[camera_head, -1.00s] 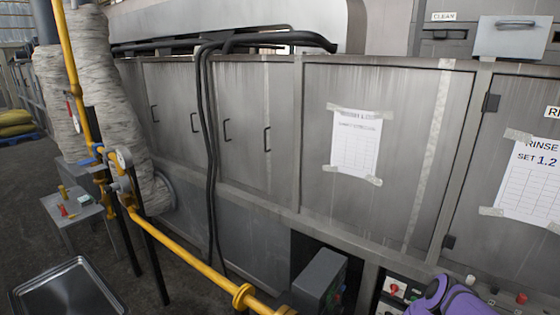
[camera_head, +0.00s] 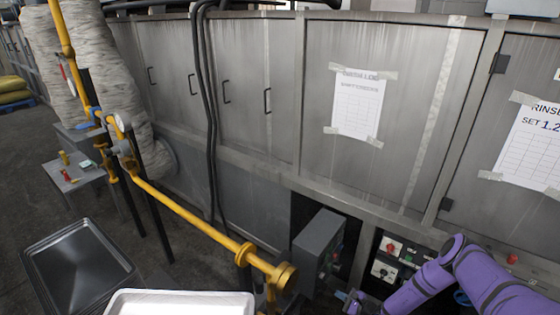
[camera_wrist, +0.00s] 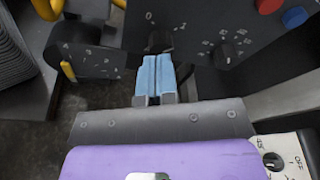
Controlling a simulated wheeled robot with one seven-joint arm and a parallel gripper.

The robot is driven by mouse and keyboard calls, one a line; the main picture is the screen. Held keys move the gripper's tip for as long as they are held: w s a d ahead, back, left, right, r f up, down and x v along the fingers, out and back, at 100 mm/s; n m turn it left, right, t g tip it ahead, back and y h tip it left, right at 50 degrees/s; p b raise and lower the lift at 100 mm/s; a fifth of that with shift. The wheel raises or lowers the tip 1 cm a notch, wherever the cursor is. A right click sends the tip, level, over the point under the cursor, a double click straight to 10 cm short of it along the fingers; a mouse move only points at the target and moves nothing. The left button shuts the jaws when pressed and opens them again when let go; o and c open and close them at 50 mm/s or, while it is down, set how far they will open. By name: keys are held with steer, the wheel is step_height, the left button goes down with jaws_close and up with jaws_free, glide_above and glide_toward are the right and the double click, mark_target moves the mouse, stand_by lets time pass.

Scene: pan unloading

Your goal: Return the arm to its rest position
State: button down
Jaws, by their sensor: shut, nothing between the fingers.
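My gripper shows in the wrist view (camera_wrist: 155,78), with its two blue fingers side by side and touching. It is shut and nothing is held between the fingers. In the wrist view the fingertips point toward a dark panel with dial markings. In the head view my purple arm reaches in from the lower right, bent at a joint. Its far end is low, in front of the switch boxes, and the fingers are too small to make out clearly there.
A yellow pipe (camera_head: 190,218) runs across the left and middle, ending near a grey control box (camera_head: 318,245). Switch boxes (camera_head: 385,272) sit close to my arm. Metal cabinets (camera_head: 390,110) stand behind. A dark tray (camera_head: 80,265) and a white tray (camera_head: 180,303) lie lower left.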

steer(key=shift+s+d, duration=0.15)
steer(key=shift+d, duration=0.05)
steer(key=w+r+n+g+y, duration=0.25)
steer(key=w+r+n, duration=0.35)
steer(key=r, duration=0.8)
step_height(320, 180, up, 39)
steer(key=s+n+g+h, duration=0.1)
steer(key=n+g+h, duration=0.2)
steer(key=n+g, duration=0.55)
steer(key=s+r+n+t+h, duration=0.1)
steer(key=s+r+n+h, duration=0.15)
steer(key=s+r, duration=0.7)
steer(key=s+r+n+h, duration=0.25)
steer(key=s+r, duration=0.45)
steer(key=r, duration=0.5)
steer(key=s+d+r+t+h, duration=0.1)
steer(key=s+d+r+h, duration=0.1)
steer(key=s, duration=0.5)
steer(key=s+d+r+t+h, duration=0.1)
steer(key=s+r+t+h, duration=0.1)
steer(key=s, duration=0.6)
steer(key=s+d+r+t+h, duration=0.1)
steer(key=s+d+r+h, duration=0.1)
steer(key=s, duration=0.5)
steer(key=shift+s+d+r+n+t, duration=0.3)
steer(key=shift+r+n, duration=0.15)
steer(key=shift+r, duration=0.3)
